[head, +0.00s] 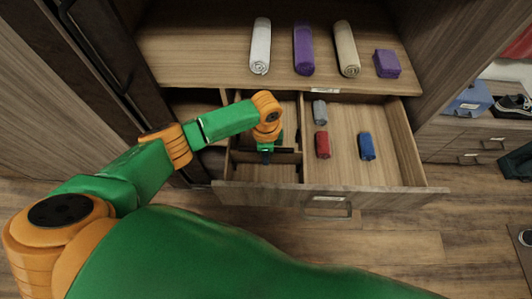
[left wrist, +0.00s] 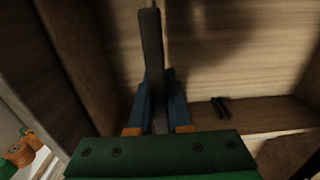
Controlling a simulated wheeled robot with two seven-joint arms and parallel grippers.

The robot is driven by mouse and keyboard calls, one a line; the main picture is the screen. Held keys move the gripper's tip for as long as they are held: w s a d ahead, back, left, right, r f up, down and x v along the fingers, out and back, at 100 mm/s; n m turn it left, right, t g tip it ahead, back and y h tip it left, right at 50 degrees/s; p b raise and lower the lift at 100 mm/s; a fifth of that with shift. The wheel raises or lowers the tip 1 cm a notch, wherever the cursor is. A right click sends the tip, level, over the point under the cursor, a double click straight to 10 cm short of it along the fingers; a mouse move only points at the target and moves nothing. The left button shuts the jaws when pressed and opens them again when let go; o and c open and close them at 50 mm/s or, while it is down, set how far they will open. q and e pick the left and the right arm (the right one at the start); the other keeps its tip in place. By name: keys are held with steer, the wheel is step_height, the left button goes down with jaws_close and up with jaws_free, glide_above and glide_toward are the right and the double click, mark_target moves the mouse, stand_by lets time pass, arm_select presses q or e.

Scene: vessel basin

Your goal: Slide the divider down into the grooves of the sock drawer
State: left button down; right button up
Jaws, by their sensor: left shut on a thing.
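The sock drawer (head: 370,194) is pulled out below a shelf, with a partition splitting it into left and right parts. My left gripper (head: 266,151) is over the left part and points down into it. It is shut on the dark, thin divider (head: 286,157), which spans crosswise there. In the left wrist view the divider (left wrist: 152,50) stands on edge between the two fingers (left wrist: 160,105). A pair of short dark strips (left wrist: 220,107), possibly a groove, shows on the drawer wall. Whether the divider's ends sit in grooves is hidden. My right gripper is not in view.
The right part of the drawer holds a grey roll (head: 319,111), a red roll (head: 322,145) and a blue roll (head: 367,146). White, purple and beige rolls and a folded purple cloth (head: 387,63) lie on the shelf above. A dark cabinet door (head: 85,70) stands at left.

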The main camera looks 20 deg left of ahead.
arm_select(q)
steer(key=shift+f+b, duration=1.65)
steer(key=shift+f, duration=0.75)
steer(key=c, duration=0.8)
jaws_free()
steer(key=shift+o, duration=0.2)
steer(key=shift+r, duration=0.1)
step_height(320, 180, up, 7)
steer(key=shift+p, duration=0.5)
